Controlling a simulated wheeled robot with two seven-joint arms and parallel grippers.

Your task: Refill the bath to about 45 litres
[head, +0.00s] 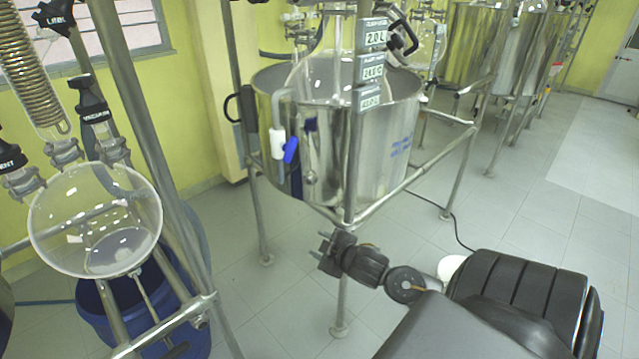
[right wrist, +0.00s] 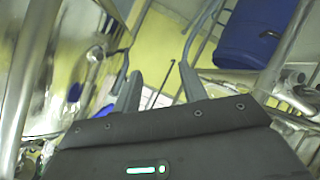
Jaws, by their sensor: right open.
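The bath is a large round steel vessel (head: 375,150) held in a tubular frame in the middle of the head view. A grey pipe with a white valve body and a blue handle (head: 290,150) runs at its left front. Small display labels (head: 371,68) hang on the front post, the top one reading 2.0 L; the lower ones are hard to read. My right gripper (head: 322,249) is open and empty, below the bath near the front post. My left gripper is out of view.
A round glass flask (head: 97,220) hangs in a metal frame at the left, above a blue drum (head: 90,300). More steel vessels (head: 470,45) stand at the back right. A cable lies on the tiled floor. The floor (head: 540,200) at the right is clear.

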